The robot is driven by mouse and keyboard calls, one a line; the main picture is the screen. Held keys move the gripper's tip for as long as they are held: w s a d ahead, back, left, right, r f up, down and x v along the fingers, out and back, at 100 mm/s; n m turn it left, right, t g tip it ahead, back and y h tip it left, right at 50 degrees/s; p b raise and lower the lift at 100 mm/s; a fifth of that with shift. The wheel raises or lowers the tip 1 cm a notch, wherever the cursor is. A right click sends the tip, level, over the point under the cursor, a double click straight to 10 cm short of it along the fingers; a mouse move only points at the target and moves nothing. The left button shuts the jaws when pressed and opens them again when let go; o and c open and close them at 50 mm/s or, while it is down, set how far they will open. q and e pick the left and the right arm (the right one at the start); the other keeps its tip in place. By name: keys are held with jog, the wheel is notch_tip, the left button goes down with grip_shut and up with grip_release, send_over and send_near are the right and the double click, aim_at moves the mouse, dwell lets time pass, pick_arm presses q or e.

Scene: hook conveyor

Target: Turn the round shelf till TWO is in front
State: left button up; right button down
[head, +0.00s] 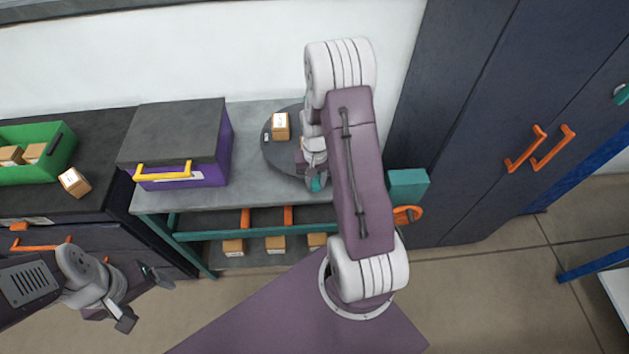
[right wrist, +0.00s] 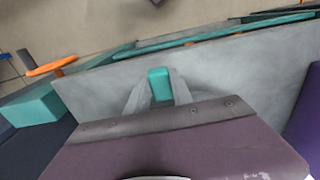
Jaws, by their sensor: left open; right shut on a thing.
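The round shelf (head: 272,157) is a dark grey disc on the grey table, partly hidden behind my right arm. A small cardboard box (head: 281,125) stands on it, and a small white label shows near its left edge, too small to read. I cannot see which side carries TWO. My right gripper (head: 316,178) is at the shelf's front right edge, shut on a teal handle (right wrist: 160,84), which shows between the fingers in the right wrist view. My left gripper (head: 141,297) is open and empty, low at the left in front of the dark cabinet.
A purple box with a grey lid and yellow handle (head: 165,172) stands left of the shelf on the grey table (head: 190,200). Further left are a green bin (head: 58,158) and a loose carton (head: 74,182). A dark cupboard with orange handles (head: 525,148) stands at the right.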

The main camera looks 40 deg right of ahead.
jog(key=shift+w+d+r, duration=0.1)
jog(key=shift+w, duration=0.1)
jog(key=c, duration=1.2)
grip_release()
jog(key=shift+c, duration=0.2)
jog(key=shift+o, duration=0.6)
jog(key=shift+s, duration=0.1)
notch_tip(320, 180, up, 9)
jog(key=shift+b, duration=0.3)
